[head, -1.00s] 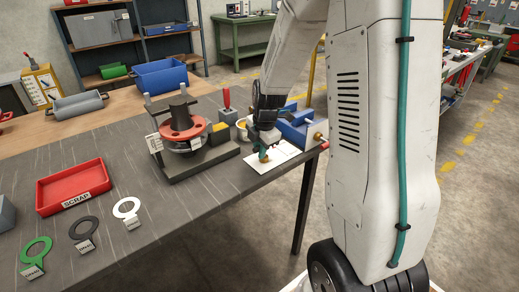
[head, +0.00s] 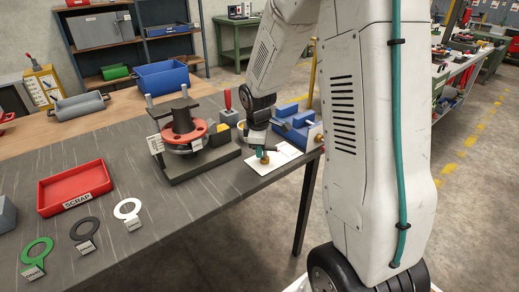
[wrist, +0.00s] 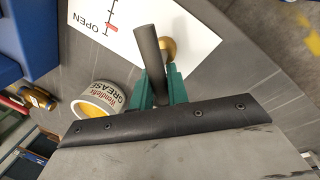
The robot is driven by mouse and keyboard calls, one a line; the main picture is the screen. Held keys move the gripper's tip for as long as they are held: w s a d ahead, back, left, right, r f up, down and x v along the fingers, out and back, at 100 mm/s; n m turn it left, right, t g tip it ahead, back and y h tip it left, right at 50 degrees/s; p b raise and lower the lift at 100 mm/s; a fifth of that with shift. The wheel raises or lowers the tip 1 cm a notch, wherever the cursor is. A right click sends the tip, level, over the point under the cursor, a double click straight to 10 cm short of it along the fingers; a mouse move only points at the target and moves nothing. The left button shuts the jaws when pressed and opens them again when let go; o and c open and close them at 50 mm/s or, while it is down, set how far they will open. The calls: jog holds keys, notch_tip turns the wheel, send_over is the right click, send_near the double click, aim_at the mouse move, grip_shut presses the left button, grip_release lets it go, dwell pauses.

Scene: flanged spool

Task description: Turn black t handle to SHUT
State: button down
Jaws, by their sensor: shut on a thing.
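The black T handle (wrist: 148,48) shows in the wrist view as a dark bar between the teal fingertips of my gripper (wrist: 160,88). My gripper is shut on it. The brass valve part (wrist: 168,50) shows beside and beneath the bar. In the head view my gripper (head: 262,152) points down at the brass valve (head: 265,160), on the white card (head: 285,155) at the table's right end. The card (wrist: 190,25) carries the word OPEN and a red mark in the wrist view. I cannot see a SHUT mark; part of the card is hidden.
A grease tin (wrist: 102,97) stands close to the card. A blue vise-like block (head: 295,118) is just behind. The red flanged spool (head: 184,131) on its stand is to the left. A red scrap tray (head: 75,187) and several ring tags lie farther left on the table.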

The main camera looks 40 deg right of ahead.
jog(key=m, duration=0.4)
jog(key=m+g, duration=0.1)
jog(key=m, duration=0.1)
jog(key=shift+w+d+h, duration=0.3)
jog(key=shift+d, duration=0.1)
jog(key=m, duration=0.4)
jog(key=shift+d+g, duration=0.3)
jog(key=shift+g, duration=0.1)
jog(key=m, duration=0.3)
jog(key=shift+d+m+g, duration=0.3)
jog(key=shift+m, duration=0.1)
jog(key=m, duration=0.4)
jog(key=m+g+y, duration=0.1)
jog(key=m, duration=0.1)
jog(key=shift+s+d, duration=0.35)
jog(key=m, duration=0.3)
jog(key=shift+s+d+m+y, duration=0.15)
jog(key=shift+s+m+y, duration=0.15)
jog(key=shift+m, duration=0.1)
jog(key=shift+s+m, duration=0.2)
jog(key=shift+m, duration=1.3)
jog(key=shift+y, duration=0.3)
jog(key=c, duration=1.4)
grip_release()
